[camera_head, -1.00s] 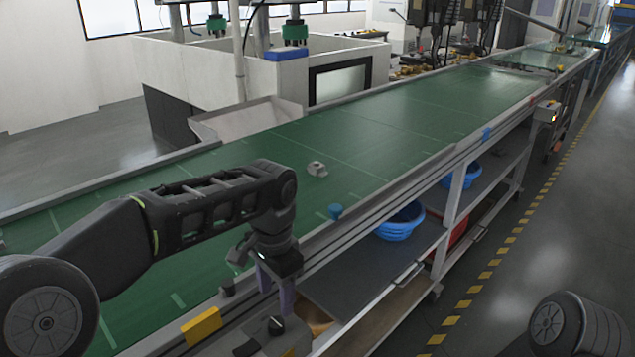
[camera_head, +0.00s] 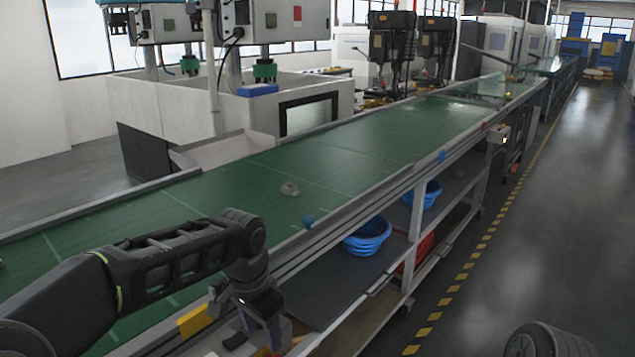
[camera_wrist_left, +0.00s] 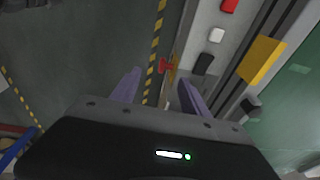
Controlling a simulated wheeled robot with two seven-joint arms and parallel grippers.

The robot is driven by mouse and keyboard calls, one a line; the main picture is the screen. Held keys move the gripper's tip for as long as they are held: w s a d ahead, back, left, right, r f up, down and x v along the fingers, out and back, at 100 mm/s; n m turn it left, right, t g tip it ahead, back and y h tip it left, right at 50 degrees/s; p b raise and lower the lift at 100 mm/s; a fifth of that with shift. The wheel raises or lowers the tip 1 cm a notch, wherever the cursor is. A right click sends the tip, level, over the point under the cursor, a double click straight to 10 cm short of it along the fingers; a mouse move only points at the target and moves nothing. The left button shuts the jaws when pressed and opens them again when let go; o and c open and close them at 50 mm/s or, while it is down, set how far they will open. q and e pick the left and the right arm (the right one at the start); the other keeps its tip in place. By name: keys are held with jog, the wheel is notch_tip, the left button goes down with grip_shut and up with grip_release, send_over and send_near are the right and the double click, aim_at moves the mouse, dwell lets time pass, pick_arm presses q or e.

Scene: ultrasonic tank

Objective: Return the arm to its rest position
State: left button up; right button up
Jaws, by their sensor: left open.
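My left arm comes in from the left in the head view, bent down at the wrist over the near edge of the green conveyor (camera_head: 340,160). My left gripper (camera_head: 266,333) points down beside the conveyor's side rail, with its purple fingers partly cut by the bottom of the picture. In the left wrist view my left gripper (camera_wrist_left: 158,84) has its two purple fingers spread apart, with nothing between them but floor and the conveyor frame's edge. A rounded part of my right arm shows at the lower right of the head view; its gripper does not show.
Blue baskets (camera_head: 367,237) stand on the shelf below. The aisle floor (camera_head: 540,200) at the right is clear.

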pick_arm(q)
jog(key=s+d+f+n+t+h, duration=0.15)
jog(key=d+f, duration=0.25)
jog(key=f, duration=0.5)
jog(key=d+f+n+t+h, duration=0.1)
jog(key=d+f+n+h, duration=0.15)
jog(key=d+f, duration=0.45)
jog(key=s+a+f+n+g, duration=0.2)
jog(key=s+a+f+n, duration=0.1)
jog(key=s+f, duration=0.8)
jog(key=s+a+f+n+g, duration=0.1)
jog(key=s+a+f+n, duration=0.2)
jog(key=s+f, duration=0.7)
jog(key=s+a, duration=0.1)
jog(key=s, duration=0.3)
jog(key=shift+a+f+g, duration=0.35)
jog(key=shift+f, duration=0.05)
jog(key=shift+c, duration=0.2)
